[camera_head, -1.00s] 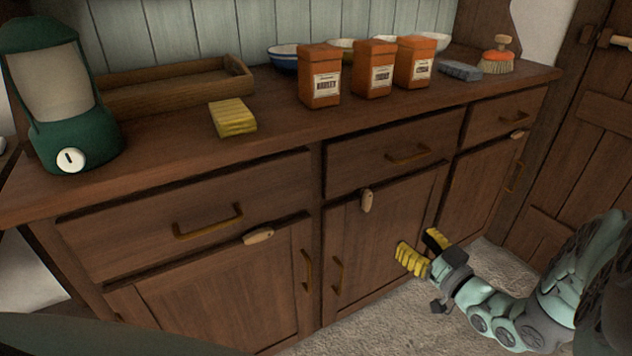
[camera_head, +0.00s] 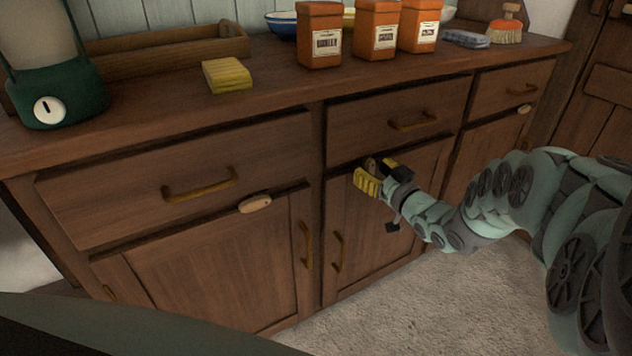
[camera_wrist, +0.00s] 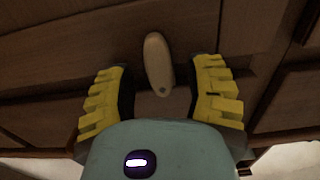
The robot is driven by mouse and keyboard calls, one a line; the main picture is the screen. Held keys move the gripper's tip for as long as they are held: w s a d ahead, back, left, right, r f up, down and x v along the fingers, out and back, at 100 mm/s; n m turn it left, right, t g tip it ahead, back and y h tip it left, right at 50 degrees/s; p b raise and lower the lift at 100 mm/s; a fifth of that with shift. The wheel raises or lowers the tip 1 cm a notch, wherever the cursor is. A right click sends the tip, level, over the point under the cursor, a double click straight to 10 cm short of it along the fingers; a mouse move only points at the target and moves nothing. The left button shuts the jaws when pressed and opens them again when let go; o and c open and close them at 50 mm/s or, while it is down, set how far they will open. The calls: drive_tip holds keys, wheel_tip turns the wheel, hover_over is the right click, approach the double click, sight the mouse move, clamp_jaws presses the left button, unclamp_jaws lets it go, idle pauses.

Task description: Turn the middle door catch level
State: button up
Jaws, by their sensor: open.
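The middle door catch (camera_wrist: 157,62) is a pale wooden tab at the top of the middle door. In the wrist view it stands nearly upright, tilted slightly, between the two yellow-padded fingers of my gripper (camera_wrist: 163,95). The fingers are open, with a gap on each side of the catch. In the head view my gripper (camera_head: 380,178) is at the top of the middle door (camera_head: 355,240) and mostly hides the catch, of which only a bit shows (camera_head: 370,163).
The left door's catch (camera_head: 255,204) and the right door's catch (camera_head: 524,109) lie about level. A drawer handle (camera_head: 413,122) is just above my gripper, and a door handle (camera_head: 337,252) is below left. Orange boxes (camera_head: 320,35) and a yellow sponge (camera_head: 227,75) stand on the counter.

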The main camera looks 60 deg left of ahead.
drive_tip(key=shift+a, duration=0.2)
drive_tip(key=shift+c, duration=0.2)
drive_tip(key=shift+d, duration=0.1)
clamp_jaws()
